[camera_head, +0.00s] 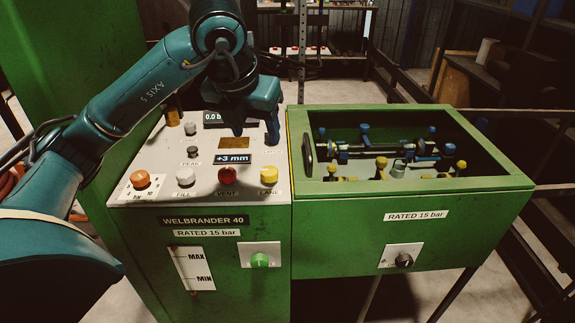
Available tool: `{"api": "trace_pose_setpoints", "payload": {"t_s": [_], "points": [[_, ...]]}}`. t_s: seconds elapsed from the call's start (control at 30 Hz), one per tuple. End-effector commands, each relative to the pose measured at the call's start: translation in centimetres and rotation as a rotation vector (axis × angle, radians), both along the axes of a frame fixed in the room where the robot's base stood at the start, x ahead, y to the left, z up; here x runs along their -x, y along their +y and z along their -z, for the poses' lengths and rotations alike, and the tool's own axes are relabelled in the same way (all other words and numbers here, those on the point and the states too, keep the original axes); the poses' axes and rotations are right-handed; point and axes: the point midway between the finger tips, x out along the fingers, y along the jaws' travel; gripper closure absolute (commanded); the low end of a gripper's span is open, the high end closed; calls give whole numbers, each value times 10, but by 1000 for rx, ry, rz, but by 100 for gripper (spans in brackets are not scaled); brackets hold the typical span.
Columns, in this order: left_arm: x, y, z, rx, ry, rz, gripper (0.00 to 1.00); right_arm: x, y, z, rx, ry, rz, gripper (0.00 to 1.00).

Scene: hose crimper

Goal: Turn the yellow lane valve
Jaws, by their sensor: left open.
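The yellow lane valve (268,176) is a yellow knob at the right end of the front row on the pale control panel (210,163), above a label that seems to read LANE. My left gripper (254,132) comes in from the upper left and points down over the back right part of the panel. It is open with nothing between its fingers. It is behind the yellow knob in the picture and apart from it. My right gripper is not in view.
Beside the yellow knob stand a red VENT knob (227,175), a white FILL knob (185,177) and an orange knob (140,179). Displays sit behind them, one reading +3 mm (233,158). An open green box (410,197) with blue and yellow fittings adjoins on the right.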

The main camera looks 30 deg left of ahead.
Motion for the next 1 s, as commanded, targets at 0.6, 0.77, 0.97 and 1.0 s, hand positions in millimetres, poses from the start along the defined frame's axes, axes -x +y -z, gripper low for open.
{"api": "trace_pose_setpoints", "payload": {"t_s": [0.6,0.77,0.97,1.0], "points": [[-41,5,102,5,6,5,45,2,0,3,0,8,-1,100],[-47,6,115,5,3,6,45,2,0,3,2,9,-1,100],[-48,7,119,4,2,6,45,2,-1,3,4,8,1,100],[-48,7,119,4,2,6,45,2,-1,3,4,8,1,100]]}}
